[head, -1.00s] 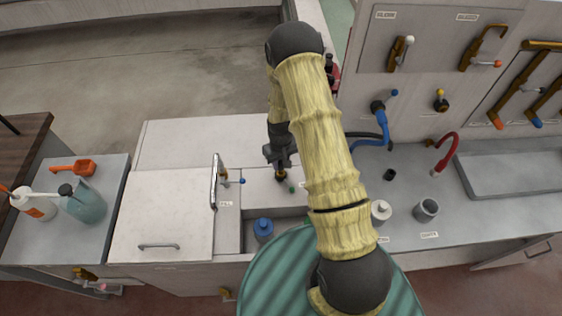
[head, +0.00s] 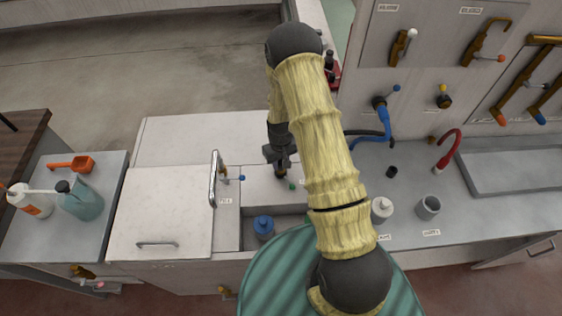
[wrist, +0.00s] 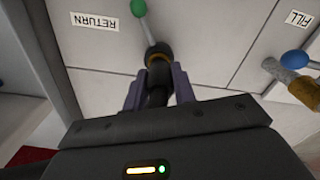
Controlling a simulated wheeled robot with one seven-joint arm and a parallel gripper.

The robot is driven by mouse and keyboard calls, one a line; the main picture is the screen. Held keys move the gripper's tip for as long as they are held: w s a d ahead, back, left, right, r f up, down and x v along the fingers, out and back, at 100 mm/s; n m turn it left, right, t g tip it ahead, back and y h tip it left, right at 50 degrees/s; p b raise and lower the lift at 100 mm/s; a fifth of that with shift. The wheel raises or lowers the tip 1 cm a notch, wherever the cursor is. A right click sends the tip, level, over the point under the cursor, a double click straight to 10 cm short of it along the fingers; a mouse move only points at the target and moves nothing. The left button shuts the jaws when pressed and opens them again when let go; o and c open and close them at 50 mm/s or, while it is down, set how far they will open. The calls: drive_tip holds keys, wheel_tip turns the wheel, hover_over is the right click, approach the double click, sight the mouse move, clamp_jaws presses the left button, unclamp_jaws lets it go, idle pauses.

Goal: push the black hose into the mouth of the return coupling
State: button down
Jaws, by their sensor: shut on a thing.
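My gripper (wrist: 160,92) is shut on the black hose (wrist: 158,75), which runs between the two purple-grey fingers in the wrist view. The hose end meets the brass ring of the return coupling (wrist: 158,50). I cannot tell how far inside the mouth it is. The coupling has a lever with a green ball (wrist: 138,8) and sits beside the RETURN label (wrist: 94,20). In the head view my gripper (head: 281,168) is over the white panel, left of my arm, and the green ball (head: 292,186) shows beside it. My arm hides part of the hose.
The fill coupling (wrist: 292,82) with a blue ball stands near, on the right in the wrist view. A blue-capped bottle (head: 264,227) stands in the recess in front. A blue hose (head: 383,120) hangs right of my arm. A white hinged lid (head: 165,212) lies left.

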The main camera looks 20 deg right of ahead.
drive_tip(key=shift+d+f+b, duration=0.1)
drive_tip(key=shift+f+b, duration=0.4)
drive_tip(key=shift+f, duration=0.2)
drive_tip(key=c, duration=1.1)
unclamp_jaws()
drive_tip(key=shift+o, duration=0.2)
wheel_tip(320, 180, up, 17)
drive_tip(key=b, duration=0.3)
drive_tip(key=shift+r+b, duration=0.2)
drive_tip(key=shift+b, duration=0.2)
